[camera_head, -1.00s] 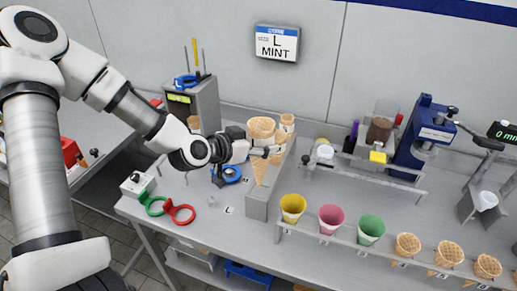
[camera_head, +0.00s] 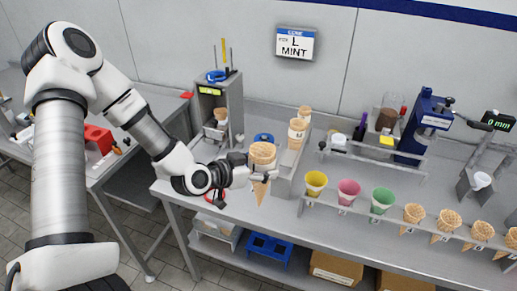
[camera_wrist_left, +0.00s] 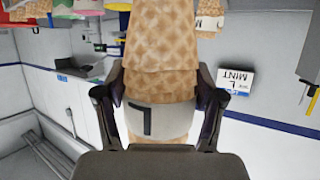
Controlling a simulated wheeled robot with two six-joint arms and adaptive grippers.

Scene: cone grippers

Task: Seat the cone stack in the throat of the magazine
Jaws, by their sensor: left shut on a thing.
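My left gripper (camera_head: 254,173) is shut around a waffle cone stack (camera_head: 262,152), held upright with its tip down, in front of the grey cone rack. In the left wrist view the fingers (camera_wrist_left: 162,105) close on both sides of a pale band with a dark mark around the stack (camera_wrist_left: 165,45). A grey upright housing (camera_head: 233,98), which looks like the magazine, stands behind and left of the gripper. A cone with a pale band (camera_head: 221,114) shows in its front opening. My right gripper is not in view.
The grey rack (camera_head: 283,187) right of the held stack holds more cone stacks (camera_head: 297,133). Yellow (camera_head: 316,183), pink (camera_head: 348,192) and green (camera_head: 382,200) cups stand in a rail farther right. A sign reading L MINT (camera_head: 295,43) hangs on the wall.

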